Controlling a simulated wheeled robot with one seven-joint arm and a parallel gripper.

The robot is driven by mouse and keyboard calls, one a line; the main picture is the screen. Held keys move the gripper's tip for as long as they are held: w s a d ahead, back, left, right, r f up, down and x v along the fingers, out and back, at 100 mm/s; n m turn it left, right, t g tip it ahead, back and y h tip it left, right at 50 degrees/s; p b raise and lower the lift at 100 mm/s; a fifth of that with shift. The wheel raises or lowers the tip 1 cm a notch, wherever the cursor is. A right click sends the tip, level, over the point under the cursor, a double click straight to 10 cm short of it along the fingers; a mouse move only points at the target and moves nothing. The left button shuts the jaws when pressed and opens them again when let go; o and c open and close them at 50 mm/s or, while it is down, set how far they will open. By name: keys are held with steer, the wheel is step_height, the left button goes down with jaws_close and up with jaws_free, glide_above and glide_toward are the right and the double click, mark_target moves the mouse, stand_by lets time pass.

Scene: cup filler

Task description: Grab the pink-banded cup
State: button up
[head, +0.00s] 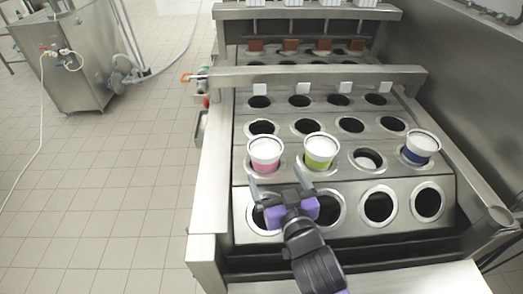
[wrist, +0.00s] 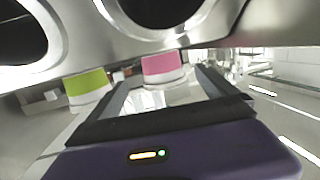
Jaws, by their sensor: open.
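The pink-banded cup (head: 265,153) stands upright in a hole of the filler plate, at the left end of the row with cups. My gripper (head: 279,181) is open and empty, just in front of this cup and apart from it. Its fingers point toward the cup. In the wrist view, whose picture is upside down, the pink band (wrist: 162,67) shows beyond and between the two open fingertips (wrist: 164,84).
A green-banded cup (head: 320,151) stands close to the right of the pink one. A metal crossbar (head: 320,77) spans the plate behind. Empty holes lie in front.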

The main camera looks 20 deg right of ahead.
mark_target(269, 165)
steer(key=shift+w+d+f+p, duration=0.1)
steer(key=shift+w+f+p, duration=0.15)
steer(key=shift+w, duration=1)
steer(key=shift+w+d+f+p, duration=0.1)
steer(key=shift+w+f+p, duration=0.1)
steer(key=shift+w, duration=1.1)
steer(key=shift+w+d+f+p, duration=0.1)
steer(key=shift+w+f+p, duration=0.15)
steer(key=shift+w, duration=1)
steer(key=shift+r, duration=0.1)
steer(key=c, duration=1.6)
steer(key=shift+c, duration=1.2)
steer(key=shift+r, duration=0.1)
